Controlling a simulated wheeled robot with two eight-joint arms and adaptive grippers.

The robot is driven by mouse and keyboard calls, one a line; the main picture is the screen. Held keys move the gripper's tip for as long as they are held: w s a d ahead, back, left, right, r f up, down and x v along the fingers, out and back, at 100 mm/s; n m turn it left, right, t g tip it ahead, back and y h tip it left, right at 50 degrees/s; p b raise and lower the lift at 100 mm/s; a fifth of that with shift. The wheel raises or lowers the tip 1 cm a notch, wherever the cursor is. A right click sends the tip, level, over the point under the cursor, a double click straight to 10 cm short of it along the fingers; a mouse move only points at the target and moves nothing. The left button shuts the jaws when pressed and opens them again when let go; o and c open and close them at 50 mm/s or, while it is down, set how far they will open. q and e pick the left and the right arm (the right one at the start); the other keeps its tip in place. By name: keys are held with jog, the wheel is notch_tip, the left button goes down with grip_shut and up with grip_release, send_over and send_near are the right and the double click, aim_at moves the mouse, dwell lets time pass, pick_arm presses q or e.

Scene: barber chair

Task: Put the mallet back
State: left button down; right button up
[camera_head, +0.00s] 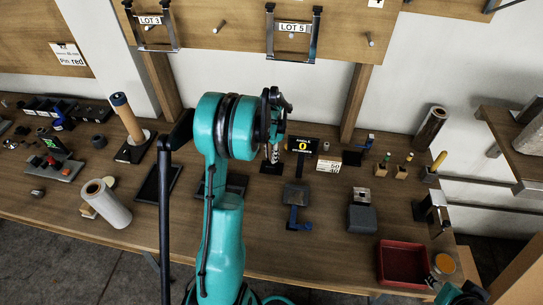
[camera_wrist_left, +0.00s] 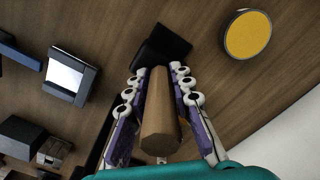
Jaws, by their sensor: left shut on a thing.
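In the left wrist view my left gripper (camera_wrist_left: 158,72) is shut on a wooden cylinder, which looks like the mallet's handle (camera_wrist_left: 160,125). A dark block (camera_wrist_left: 158,45) lies beyond its far end. I cannot tell whether this is the mallet's head or something on the table. In the head view my left gripper (camera_head: 275,115) is at the end of the teal arm, above the middle of the table, and what it holds is mostly hidden. I cannot make out the mallet's resting place.
The wooden table (camera_head: 330,255) carries many tools. A tan cylinder (camera_head: 127,118) stands upright at left. Metal frames hang from the back board (camera_head: 230,22).

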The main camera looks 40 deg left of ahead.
pick_arm(q)
jog(key=shift+f, duration=0.15)
jog(key=c, duration=1.3)
grip_release()
jog(key=shift+r, duration=0.5)
notch_tip(320, 180, up, 12)
jog(key=p, duration=0.3)
jog(key=shift+f, duration=0.25)
